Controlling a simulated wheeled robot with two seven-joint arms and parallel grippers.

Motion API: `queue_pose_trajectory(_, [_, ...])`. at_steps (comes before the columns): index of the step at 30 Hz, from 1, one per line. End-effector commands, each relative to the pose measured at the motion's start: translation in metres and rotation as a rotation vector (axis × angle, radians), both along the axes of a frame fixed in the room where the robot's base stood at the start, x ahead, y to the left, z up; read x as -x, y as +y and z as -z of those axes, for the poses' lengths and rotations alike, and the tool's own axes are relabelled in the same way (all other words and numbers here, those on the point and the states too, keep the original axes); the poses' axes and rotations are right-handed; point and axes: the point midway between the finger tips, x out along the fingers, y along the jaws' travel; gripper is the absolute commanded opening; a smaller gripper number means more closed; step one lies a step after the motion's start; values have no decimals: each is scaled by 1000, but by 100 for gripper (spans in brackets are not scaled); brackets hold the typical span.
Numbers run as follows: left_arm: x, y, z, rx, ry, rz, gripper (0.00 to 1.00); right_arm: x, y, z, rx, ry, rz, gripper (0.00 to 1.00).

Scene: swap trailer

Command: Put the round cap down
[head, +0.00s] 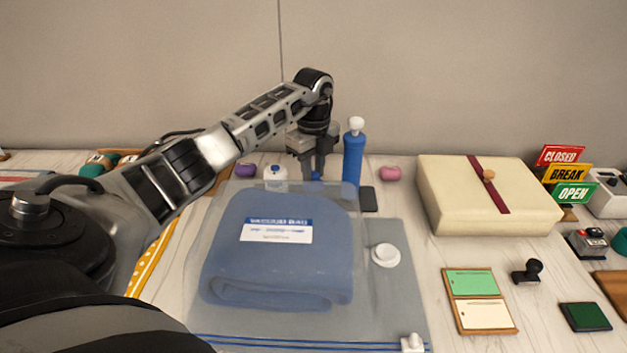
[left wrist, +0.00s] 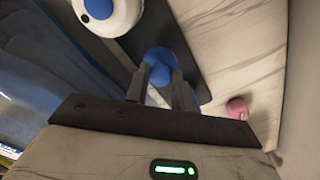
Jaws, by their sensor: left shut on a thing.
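My left gripper (head: 313,170) points down behind the clear vacuum bag (head: 395,300). It is shut on the blue round cap (head: 316,177), which shows between the fingers in the left wrist view (left wrist: 158,62). The cap is low, over or near a dark pad (head: 368,203); whether it touches the pad I cannot tell. The fingers and the bag hide part of the cap. A white device with a blue top (head: 275,174) stands just left of the gripper. A blue pump bottle (head: 354,158) stands upright just right of it. My right gripper is not in view.
The bag holds a folded blue cloth (head: 270,265) and has a white round valve (head: 385,255). A purple item (head: 245,170) and a pink item (head: 390,173) lie at the back. A cream box (head: 450,190) lies right. Bare table shows between bag and box.

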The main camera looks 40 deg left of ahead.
Motion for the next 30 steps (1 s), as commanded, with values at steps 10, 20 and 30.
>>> queue_pose_trajectory(10, [0, 0, 33, 0, 1, 2, 3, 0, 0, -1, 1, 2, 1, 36])
queue_pose_trajectory(20, [0, 0, 36, 0, 1, 1, 41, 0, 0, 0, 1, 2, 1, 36])
queue_pose_trajectory(30, [0, 0, 34, 0, 1, 2, 46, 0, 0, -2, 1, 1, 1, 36])
